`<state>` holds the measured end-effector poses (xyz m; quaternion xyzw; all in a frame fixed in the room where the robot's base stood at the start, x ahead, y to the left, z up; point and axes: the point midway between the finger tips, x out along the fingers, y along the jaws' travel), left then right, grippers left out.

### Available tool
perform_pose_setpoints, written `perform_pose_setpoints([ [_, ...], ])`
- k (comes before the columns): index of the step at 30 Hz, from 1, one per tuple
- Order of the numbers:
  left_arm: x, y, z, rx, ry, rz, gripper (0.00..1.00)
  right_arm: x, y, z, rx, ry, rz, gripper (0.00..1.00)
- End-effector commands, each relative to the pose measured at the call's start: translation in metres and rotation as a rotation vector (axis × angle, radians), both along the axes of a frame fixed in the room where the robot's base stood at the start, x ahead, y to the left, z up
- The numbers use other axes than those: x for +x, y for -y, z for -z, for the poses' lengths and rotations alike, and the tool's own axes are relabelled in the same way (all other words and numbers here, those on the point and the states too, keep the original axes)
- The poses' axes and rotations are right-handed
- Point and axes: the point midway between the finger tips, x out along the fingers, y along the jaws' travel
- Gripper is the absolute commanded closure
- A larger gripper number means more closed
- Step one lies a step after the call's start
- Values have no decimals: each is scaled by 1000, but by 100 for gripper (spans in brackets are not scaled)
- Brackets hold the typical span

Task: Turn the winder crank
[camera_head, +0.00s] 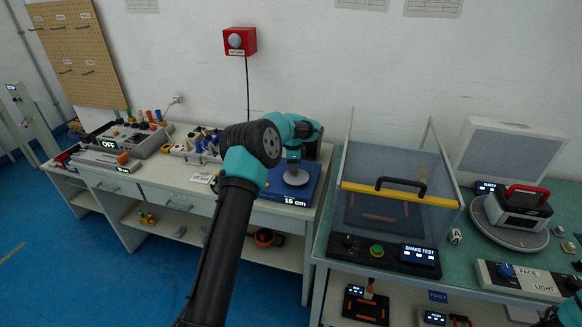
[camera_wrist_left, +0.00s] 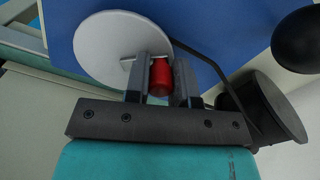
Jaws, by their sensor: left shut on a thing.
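The winder has a blue base (camera_head: 308,188) on the left bench, with a display reading 15 cm. Its pale round disc (camera_head: 296,178) shows under my left gripper (camera_head: 294,164), which points down over it. In the left wrist view, the disc (camera_wrist_left: 90,50) lies on the blue base (camera_wrist_left: 220,25). The red crank knob (camera_wrist_left: 160,80) stands between the two fingers of my left gripper, which is shut on it. In the head view the knob is hidden by the gripper. Only a piece of my right arm shows at the lower right corner; its gripper is out of view.
A clear shake-test box (camera_head: 395,225) with a yellow bar stands on the green bench to the right. A grey device marked OFF (camera_head: 140,140) and small tools stand left. In the left wrist view, a black cylinder (camera_wrist_left: 270,105) and dark cable (camera_wrist_left: 210,68) are close beside the gripper.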

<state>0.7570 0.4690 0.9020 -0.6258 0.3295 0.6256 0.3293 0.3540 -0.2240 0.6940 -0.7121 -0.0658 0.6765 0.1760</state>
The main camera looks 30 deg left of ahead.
Motion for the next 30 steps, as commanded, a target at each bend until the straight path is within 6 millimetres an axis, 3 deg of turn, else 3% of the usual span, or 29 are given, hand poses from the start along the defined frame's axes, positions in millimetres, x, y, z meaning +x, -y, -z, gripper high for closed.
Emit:
perform_pose_setpoints([
  [9, 3, 2, -1, 1, 0, 110, 100, 0, 0, 0, 0, 0, 0, 57],
  [22, 4, 3, -1, 1, 0, 120, 100, 0, 0, 0, 0, 0, 0, 57],
  [23, 4, 3, -1, 1, 0, 120, 74, 0, 0, 0, 0, 0, 0, 57],
  [30, 3, 3, 0, 1, 1, 120, 51, 0, 0, 0, 0, 0, 0, 57],
])
